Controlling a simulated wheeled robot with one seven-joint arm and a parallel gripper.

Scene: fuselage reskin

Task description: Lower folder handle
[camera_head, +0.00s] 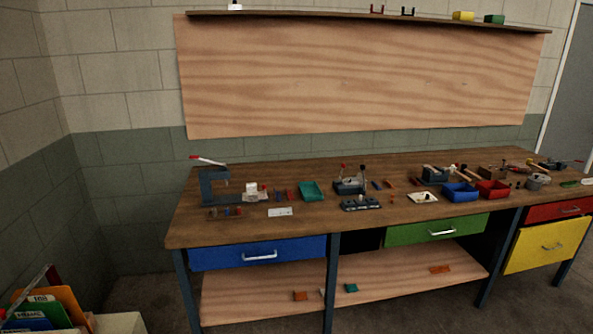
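A small grey bench tool (350,186) stands near the middle of the workbench, with two short upright levers, one red-tipped and one dark-tipped. It may be the folder, but it is too small to be sure. A taller blue-grey C-shaped press (208,187) stands at the bench's left end. Its pale, red-ended lever (207,160) sticks up above it, nearly level and slightly tilted. My gripper is not in view.
The wooden workbench (270,177) carries a teal tray (311,191), a low dark block tool (361,204), a blue bin (460,192) and a red bin (493,189). Its drawers look shut.

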